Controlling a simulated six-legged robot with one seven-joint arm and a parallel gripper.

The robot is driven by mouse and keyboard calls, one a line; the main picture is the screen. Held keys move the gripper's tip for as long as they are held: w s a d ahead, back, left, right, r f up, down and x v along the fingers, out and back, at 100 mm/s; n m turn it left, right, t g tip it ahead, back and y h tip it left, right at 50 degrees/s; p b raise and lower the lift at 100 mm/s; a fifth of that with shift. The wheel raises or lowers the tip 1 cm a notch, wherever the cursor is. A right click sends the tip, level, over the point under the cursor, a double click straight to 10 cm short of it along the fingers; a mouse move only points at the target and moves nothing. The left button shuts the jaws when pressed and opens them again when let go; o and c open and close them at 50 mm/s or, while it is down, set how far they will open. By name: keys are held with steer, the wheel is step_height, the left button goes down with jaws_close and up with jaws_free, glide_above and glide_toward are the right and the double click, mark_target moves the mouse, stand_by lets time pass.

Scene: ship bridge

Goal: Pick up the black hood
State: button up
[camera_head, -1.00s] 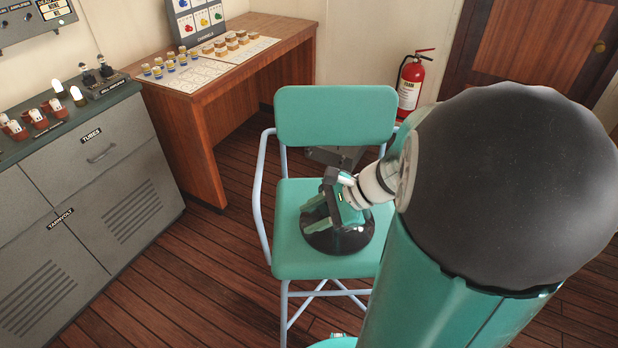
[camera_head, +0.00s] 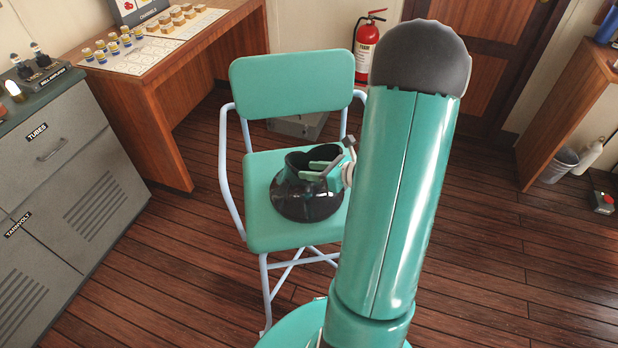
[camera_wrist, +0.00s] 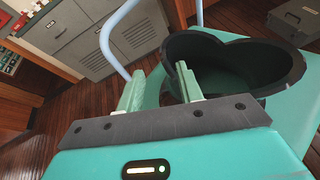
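The black hood (camera_head: 308,203) stands on the teal chair seat, with a round, wide base and an open top. In the wrist view the hood (camera_wrist: 285,62) shows a heart-shaped, two-lobed rim and a hollow inside. My gripper (camera_head: 322,167) is at the hood's upper right side in the head view. In the wrist view my gripper (camera_wrist: 158,88) has its two pale green fingers apart. The right finger overlaps the hood's opening, the left finger is outside, and the near rim shows between them. Whether either finger touches the rim cannot be told.
The chair (camera_head: 290,85) has a backrest behind the hood and pale blue armrest tubes. A grey cabinet (camera_head: 60,150) and a wooden desk (camera_head: 170,110) stand left. A fire extinguisher (camera_head: 367,45) is behind. Open floor (camera_head: 490,255) lies to the right.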

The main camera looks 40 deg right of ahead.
mark_target(294, 168)
steer(key=x, duration=0.6)
steer(key=shift+d+f, duration=0.2)
steer(key=shift+d, duration=0.15)
steer(key=shift+c, duration=0.2)
jaws_close()
stand_by(0.9)
